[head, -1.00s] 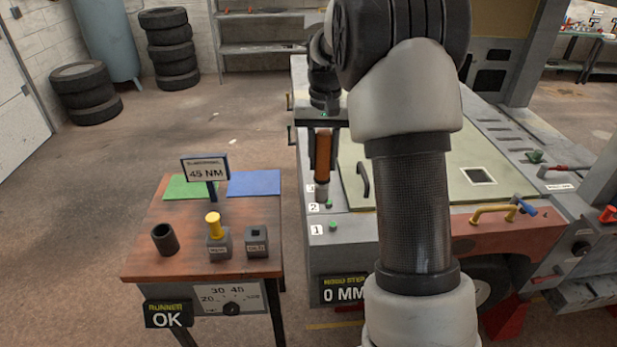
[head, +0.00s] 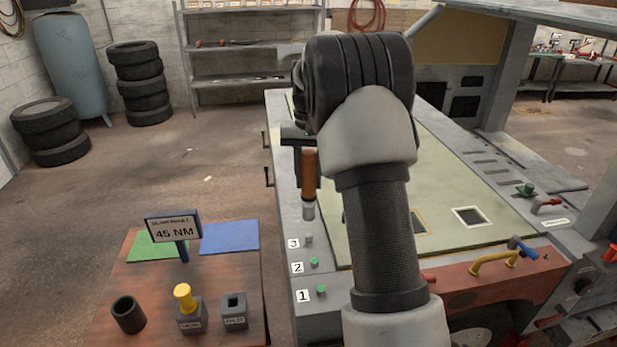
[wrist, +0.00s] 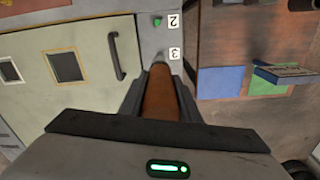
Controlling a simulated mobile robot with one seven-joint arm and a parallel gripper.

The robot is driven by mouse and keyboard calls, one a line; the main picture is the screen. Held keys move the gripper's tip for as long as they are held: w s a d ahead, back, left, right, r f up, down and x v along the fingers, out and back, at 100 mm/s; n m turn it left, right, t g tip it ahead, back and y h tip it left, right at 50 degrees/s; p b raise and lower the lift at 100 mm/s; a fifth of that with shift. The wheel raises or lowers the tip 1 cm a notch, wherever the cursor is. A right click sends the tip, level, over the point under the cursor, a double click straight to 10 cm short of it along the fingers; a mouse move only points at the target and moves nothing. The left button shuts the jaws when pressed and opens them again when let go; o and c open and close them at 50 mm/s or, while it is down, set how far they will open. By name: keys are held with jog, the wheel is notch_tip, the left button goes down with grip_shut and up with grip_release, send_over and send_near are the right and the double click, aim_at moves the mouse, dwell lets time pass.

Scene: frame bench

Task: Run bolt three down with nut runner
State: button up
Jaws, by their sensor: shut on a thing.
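My gripper (head: 309,160) is shut on the nut runner (head: 310,178), an orange-brown cylinder with a grey socket end pointing down. The runner also shows between the dark fingers in the wrist view (wrist: 162,98). Bolt three (head: 309,240) is a small grey stud beside the label 3 on the bench's left edge strip. The socket end appears above and beyond it in the head view, with a visible gap; its exact height is unclear. Bolt two (head: 314,262) and bolt one (head: 321,290) have green tops and stand nearer me. Bolt two also shows in the wrist view (wrist: 157,21).
A wooden side table (head: 120,275) at left holds a 45 NM sign (head: 173,229), a dark cup (head: 128,314), a yellow-topped block (head: 185,302) and a square-holed block (head: 234,310). A panel handle (wrist: 116,56) stands near the bolt strip. Floor beyond the table is clear.

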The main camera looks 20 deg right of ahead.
aim_at(309, 202)
jog(key=shift+r, duration=0.1)
jog(key=shift+f+b, duration=1.55)
jog(key=shift+f, duration=2.9)
dwell(1.4)
jog(key=shift+r+p, duration=0.15)
jog(key=shift+p, duration=0.2)
jog(key=shift+r+p, duration=1.9)
jog(key=shift+r, duration=1)
